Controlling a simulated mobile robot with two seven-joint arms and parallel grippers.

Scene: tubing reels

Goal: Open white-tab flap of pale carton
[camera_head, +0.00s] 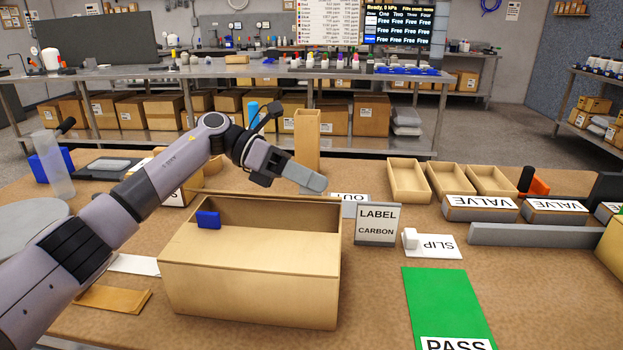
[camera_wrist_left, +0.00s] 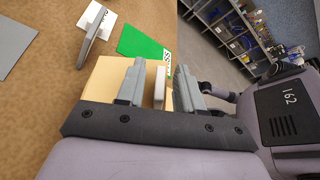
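The pale carton (camera_head: 250,275) stands on the brown bench in front of me; its near top is covered and its far part is open. A blue tab (camera_head: 208,220) shows at the left of that opening. My left gripper (camera_head: 312,183) is above the carton's far right side. In the left wrist view, the open fingers (camera_wrist_left: 158,92) have a white tab (camera_wrist_left: 159,88) between them, with a gap on each side; I cannot tell its depth relative to the fingertips. The pale carton (camera_wrist_left: 107,75) lies behind it. The white tab is hidden in the head view.
A tall pale box (camera_head: 307,140) stands behind my gripper. Open trays (camera_head: 408,181) are further back right.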

